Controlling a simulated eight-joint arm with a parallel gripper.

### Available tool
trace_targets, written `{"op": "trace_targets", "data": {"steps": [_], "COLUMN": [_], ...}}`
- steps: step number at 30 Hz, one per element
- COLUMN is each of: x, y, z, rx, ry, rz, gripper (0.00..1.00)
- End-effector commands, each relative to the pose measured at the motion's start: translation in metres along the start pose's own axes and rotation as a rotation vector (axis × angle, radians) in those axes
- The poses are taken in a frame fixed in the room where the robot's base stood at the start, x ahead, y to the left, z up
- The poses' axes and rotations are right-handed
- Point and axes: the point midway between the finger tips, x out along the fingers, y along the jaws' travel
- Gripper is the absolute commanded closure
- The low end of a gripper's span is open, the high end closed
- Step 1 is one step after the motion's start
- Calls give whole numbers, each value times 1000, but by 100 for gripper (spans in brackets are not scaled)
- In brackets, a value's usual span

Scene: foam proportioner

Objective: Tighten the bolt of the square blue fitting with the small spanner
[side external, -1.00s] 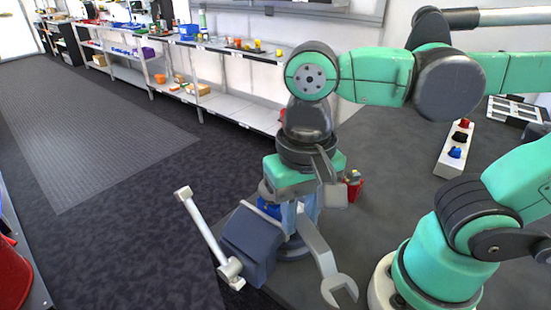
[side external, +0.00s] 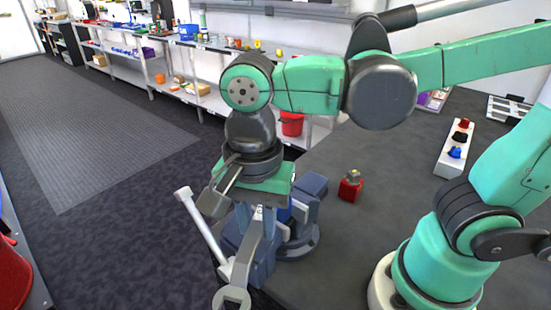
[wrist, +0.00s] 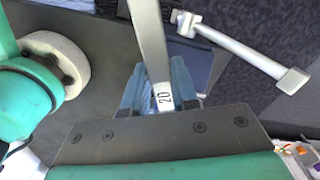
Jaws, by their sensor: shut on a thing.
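My gripper (side external: 262,218) is shut on a steel spanner (side external: 264,245) and holds it near the vise. Its open-ended head hangs down at the bottom of the side view. In the wrist view, the spanner (wrist: 148,40) runs up out of frame from between my blue-grey fingers (wrist: 160,90), with "20" on its shank. A bright blue patch (side external: 284,213) shows behind my gripper at the vise; it may be the square blue fitting, mostly hidden. No bolt on it can be made out.
The dark blue-grey vise (side external: 302,240), with a long handle (side external: 203,228), stands at the table's left edge. A red fitting (side external: 350,188) stands on the open table (side external: 345,245). A pale rack (side external: 450,160) holds small fittings, one blue, at the right.

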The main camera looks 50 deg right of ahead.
Motion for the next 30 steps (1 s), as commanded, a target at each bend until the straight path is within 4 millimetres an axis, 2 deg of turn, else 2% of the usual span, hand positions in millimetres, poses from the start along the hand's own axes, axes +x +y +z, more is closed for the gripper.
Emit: {"op": "trace_targets", "data": {"steps": [24,30], "x": [0,0], "y": [-47,-49], "z": [-14,-16], "rx": [607,653], "ry": [-1,-1], "rz": [-1,-2], "gripper": [100,100]}}
